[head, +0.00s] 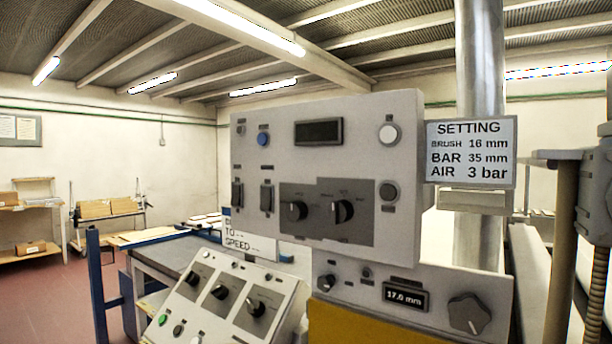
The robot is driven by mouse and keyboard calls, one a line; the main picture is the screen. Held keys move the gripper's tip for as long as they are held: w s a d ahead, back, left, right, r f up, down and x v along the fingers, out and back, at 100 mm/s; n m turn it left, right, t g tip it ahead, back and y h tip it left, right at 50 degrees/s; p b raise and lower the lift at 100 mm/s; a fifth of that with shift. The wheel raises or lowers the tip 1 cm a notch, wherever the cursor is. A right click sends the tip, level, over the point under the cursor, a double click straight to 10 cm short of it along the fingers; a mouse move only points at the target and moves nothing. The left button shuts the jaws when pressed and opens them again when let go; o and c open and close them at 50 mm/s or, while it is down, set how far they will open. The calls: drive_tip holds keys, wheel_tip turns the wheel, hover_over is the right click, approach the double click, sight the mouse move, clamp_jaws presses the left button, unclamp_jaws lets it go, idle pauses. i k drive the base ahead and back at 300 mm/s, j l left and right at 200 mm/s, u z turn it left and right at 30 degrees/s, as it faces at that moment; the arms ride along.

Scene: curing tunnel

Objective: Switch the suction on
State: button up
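A grey upright control panel (330,262) stands in the middle of the head view. It carries two black rocker switches (237,196) and (267,198), a blue button (263,139), a white button (388,133), a dark button (388,191), a dark blank display (318,131) and two black knobs (296,210) and (342,211). The small labels are too small to read, so I cannot tell which control is for suction or how the rockers are set. My gripper is not in view.
A sloping console (225,300) with several knobs stands at lower left. A lower panel (350,290) has a "17.0 mm" display (405,296) and a large knob (468,313). A settings sign (471,153) hangs by a metal duct (480,60). A blue-legged table (150,255) stands behind; floor is open at left.

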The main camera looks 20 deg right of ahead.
sight(266, 201)
drive_tip(key=j+z, duration=0.5)
drive_tip(key=j, duration=0.85)
drive_tip(key=i+j+z, duration=0.25)
drive_tip(key=j, duration=0.15)
drive_tip(key=i+j+z, duration=0.2)
drive_tip(key=j, duration=0.25)
drive_tip(key=i+j+z, duration=0.1)
drive_tip(key=j+z, duration=0.15)
drive_tip(key=j, duration=0.25)
drive_tip(key=i+j+z, duration=0.1)
drive_tip(key=j+z, duration=0.15)
drive_tip(key=j, duration=0.25)
drive_tip(key=i+j+z, duration=0.2)
drive_tip(key=j, duration=0.3)
drive_tip(key=j+z, duration=0.15)
drive_tip(key=j, duration=0.55)
